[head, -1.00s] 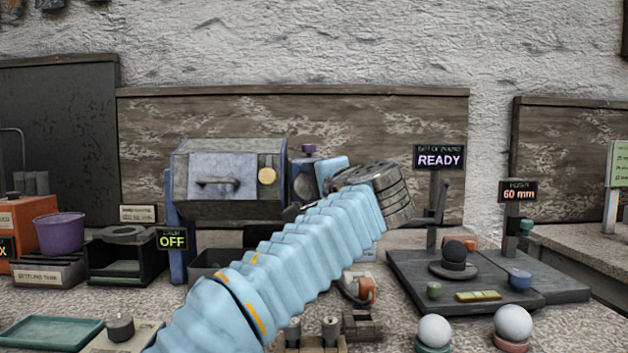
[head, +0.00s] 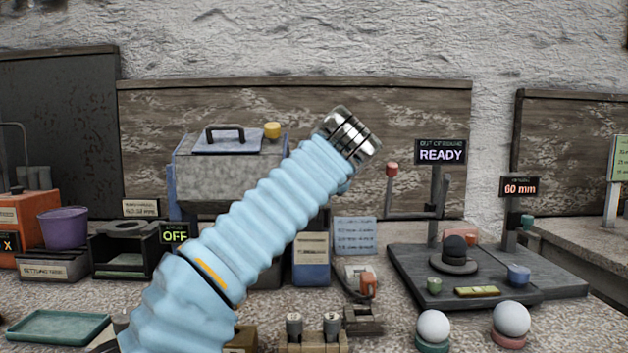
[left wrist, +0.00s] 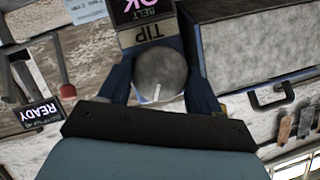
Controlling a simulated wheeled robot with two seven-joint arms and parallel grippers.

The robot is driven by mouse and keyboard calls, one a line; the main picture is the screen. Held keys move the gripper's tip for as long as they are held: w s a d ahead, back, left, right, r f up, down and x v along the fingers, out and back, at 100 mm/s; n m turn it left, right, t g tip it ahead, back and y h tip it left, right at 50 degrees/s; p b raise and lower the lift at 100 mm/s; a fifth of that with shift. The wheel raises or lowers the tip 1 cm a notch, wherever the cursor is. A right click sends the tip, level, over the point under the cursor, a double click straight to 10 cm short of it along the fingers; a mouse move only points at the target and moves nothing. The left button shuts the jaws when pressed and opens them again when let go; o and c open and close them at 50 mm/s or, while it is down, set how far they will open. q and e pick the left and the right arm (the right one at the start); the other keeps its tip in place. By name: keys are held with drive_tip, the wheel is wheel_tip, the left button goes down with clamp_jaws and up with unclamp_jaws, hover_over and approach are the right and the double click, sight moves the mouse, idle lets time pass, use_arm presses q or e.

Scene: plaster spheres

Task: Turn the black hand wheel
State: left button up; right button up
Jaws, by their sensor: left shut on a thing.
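The hand wheel (left wrist: 160,72) shows in the left wrist view as a dark grey round face with a short white line. My left gripper (left wrist: 160,84) has a blue finger on each side of it and is shut on it. In the head view my pale blue left arm hides the wheel and the fingers. The grey drum box (head: 225,172) stands behind my arm, with its handled lid (head: 228,141) facing up and a yellow knob (head: 272,130) on top. My right gripper is not in view.
A sign reading OFF (head: 174,236) stands before the box; a READY sign (head: 440,152) is to the right. A red-topped lever (head: 392,170) stands near my wrist. White spheres (head: 433,326) sit on stands at the front right, below a dark platform (head: 420,262).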

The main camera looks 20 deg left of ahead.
use_arm(q)
drive_tip(key=shift+a+f+n+h+b, duration=0.15)
drive_tip(key=shift+n+h+b, duration=0.25)
drive_tip(key=shift+n+h, duration=0.9)
drive_tip(key=shift+n, duration=0.3)
drive_tip(key=o, duration=0.8)
drive_tip(key=shift+c, duration=0.2)
drive_tip(key=shift+s, duration=0.1)
drive_tip(key=v, duration=1.3)
drive_tip(key=shift+s+d+b, duration=0.2)
drive_tip(key=shift+s+b, duration=0.1)
drive_tip(key=shift+s, duration=0.05)
